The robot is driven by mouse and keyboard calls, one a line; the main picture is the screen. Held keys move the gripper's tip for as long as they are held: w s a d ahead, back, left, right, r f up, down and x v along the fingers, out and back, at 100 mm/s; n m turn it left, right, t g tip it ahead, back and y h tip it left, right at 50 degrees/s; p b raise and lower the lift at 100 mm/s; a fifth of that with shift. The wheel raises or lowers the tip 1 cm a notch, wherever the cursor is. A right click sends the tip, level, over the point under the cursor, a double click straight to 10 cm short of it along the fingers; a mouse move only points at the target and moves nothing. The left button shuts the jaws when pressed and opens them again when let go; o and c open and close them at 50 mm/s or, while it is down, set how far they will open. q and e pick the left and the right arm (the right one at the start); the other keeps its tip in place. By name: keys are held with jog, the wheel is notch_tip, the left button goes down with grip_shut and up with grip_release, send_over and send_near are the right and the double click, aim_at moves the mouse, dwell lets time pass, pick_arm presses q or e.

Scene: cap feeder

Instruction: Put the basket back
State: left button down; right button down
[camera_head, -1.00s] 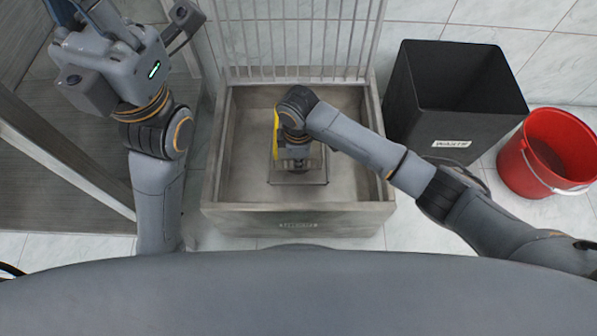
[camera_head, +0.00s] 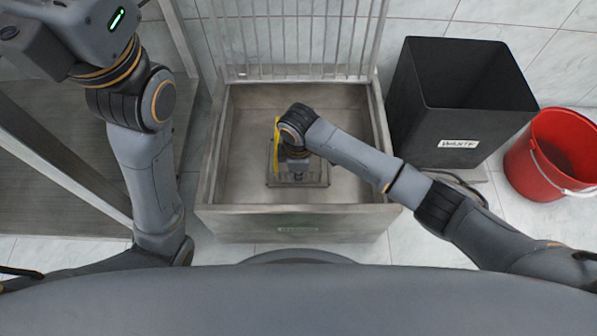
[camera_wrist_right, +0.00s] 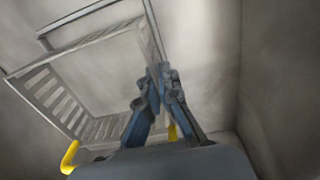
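The grey slotted basket (camera_head: 318,172) with a yellow handle (camera_head: 277,150) is inside the open grey metal bin (camera_head: 235,215), near its middle. In the right wrist view the basket (camera_wrist_right: 60,95) appears tilted, with its slotted wall and rim to the left of the fingers. My right gripper (camera_wrist_right: 157,72) has its blue fingers converged at the basket's near right edge, and they look closed on it. A bit of yellow handle shows beside the fingers. In the head view my right wrist hides the fingers and part of the basket. My left gripper is out of the picture at upper left.
A black waste box (camera_head: 460,120) stands right of the bin, with a red bucket (camera_head: 555,155) beyond it. A barred grille (camera_head: 290,40) rises behind the bin. A grey frame (camera_head: 60,165) stands at left, near my left arm. The bin floor around the basket is bare.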

jog(key=shift+f, duration=0.45)
jog(key=c, duration=1.5)
grip_release()
